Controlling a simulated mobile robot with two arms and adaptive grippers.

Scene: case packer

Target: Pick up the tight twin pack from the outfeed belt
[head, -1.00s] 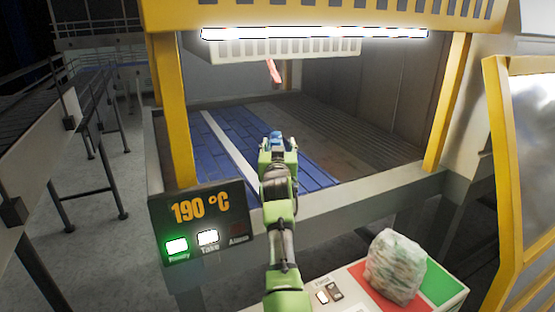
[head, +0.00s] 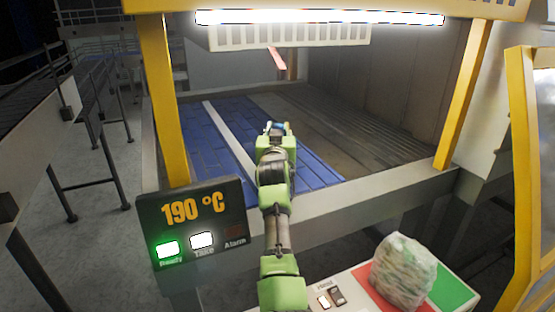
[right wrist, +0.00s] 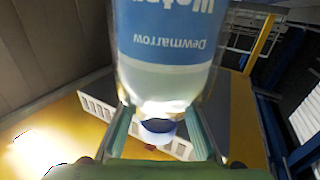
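My right gripper (head: 276,130) reaches in over the blue outfeed belt (head: 312,168). Its two fingers flank a small blue-topped pack (head: 276,126), mostly hidden by the gripper in the head view. Only one bottle shows; a second is hidden. I cannot tell whether the pack touches the belt. My left gripper is not in view.
A panel (head: 192,215) reads 190 °C with green Ready and white Take lamps lit. Yellow posts (head: 164,95) frame the opening under a bright light bar (head: 320,17). A wrapped pack (head: 402,272) stands on the red and green board (head: 458,288) at front right.

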